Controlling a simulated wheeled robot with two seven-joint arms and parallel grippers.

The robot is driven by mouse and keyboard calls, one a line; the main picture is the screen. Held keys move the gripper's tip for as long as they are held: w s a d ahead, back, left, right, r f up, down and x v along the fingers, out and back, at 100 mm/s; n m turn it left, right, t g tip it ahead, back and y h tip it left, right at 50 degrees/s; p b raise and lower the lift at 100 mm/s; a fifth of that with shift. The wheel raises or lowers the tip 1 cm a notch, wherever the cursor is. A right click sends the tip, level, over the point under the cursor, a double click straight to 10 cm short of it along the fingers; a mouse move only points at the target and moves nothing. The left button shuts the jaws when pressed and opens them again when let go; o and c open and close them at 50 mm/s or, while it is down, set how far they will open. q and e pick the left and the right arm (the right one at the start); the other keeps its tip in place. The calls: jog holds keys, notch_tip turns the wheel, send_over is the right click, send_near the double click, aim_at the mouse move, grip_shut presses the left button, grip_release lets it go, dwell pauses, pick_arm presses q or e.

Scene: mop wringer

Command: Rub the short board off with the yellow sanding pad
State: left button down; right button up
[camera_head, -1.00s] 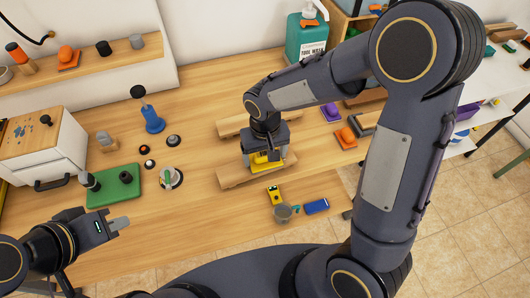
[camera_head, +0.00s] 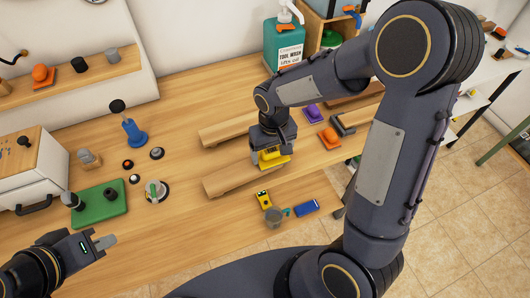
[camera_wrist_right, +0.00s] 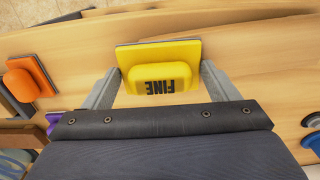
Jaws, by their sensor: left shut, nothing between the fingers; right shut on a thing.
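The yellow sanding pad (camera_head: 273,159) is in my right gripper (camera_head: 271,152). In the right wrist view the pad (camera_wrist_right: 160,68) reads "FINE" and sits between the two fingers of the right gripper (camera_wrist_right: 160,85). The nearer, seemingly shorter wooden board (camera_head: 228,181) lies on the table, with the pad over its right part. I cannot tell whether pad and board touch. The farther board (camera_head: 225,131) lies behind it, partly hidden by my right arm. My left gripper (camera_head: 106,241) is shut and empty at the lower left, away from the boards.
A yellow object (camera_head: 264,199), a grey cup (camera_head: 273,217) and a blue block (camera_head: 306,207) lie in front of the boards. Orange (camera_head: 329,137) and purple (camera_head: 313,112) pads lie to the right. A green tray (camera_head: 97,207) is at left.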

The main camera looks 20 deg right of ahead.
aim_at(251, 168)
jog(key=shift+d, duration=0.25)
jog(key=shift+a, duration=0.15)
jog(key=shift+s+a+f+b, duration=0.1)
jog(key=shift+a+b, duration=0.1)
jog(key=shift+a, duration=0.5)
jog(key=shift+s+a+b, duration=0.1)
jog(key=shift+a+b, duration=0.05)
jog(key=shift+a, duration=0.5)
jog(key=shift+s+a, duration=0.15)
jog(key=shift+a, duration=0.9)
jog(key=shift+s+a, duration=0.15)
jog(key=shift+a, duration=0.85)
jog(key=shift+r+p, duration=2.1)
jog(key=shift+r, duration=1.05)
jog(key=shift+w, duration=0.1)
